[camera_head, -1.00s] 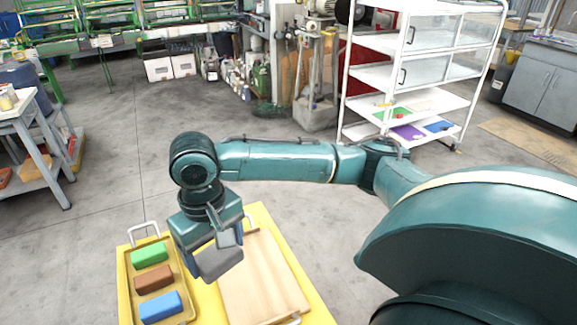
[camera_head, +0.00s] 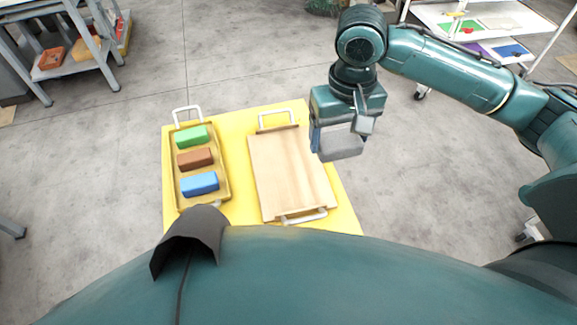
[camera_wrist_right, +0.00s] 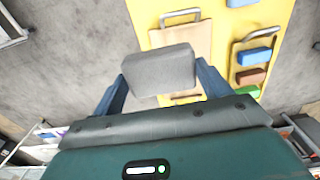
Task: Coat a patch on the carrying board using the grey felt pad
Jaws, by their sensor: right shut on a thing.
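My right gripper (camera_head: 338,138) is shut on the grey felt pad (camera_head: 342,147), a light grey block. It holds the pad in the air at the board's upper right in the head view. In the right wrist view the pad (camera_wrist_right: 160,70) sits between the two blue fingers. The carrying board (camera_head: 288,172) is a pale wooden board with a white handle at each end, lying on a yellow table top (camera_head: 236,125). It also shows in the right wrist view (camera_wrist_right: 187,38), partly hidden behind the pad. No coated patch is visible on it. My left gripper is out of view.
A yellow tray (camera_head: 221,167) left of the board holds a green block (camera_head: 192,138), a brown block (camera_head: 195,159) and a blue block (camera_head: 199,183). A white shelf cart (camera_head: 480,18) stands at the back right. A strip of table between tray and board is bare.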

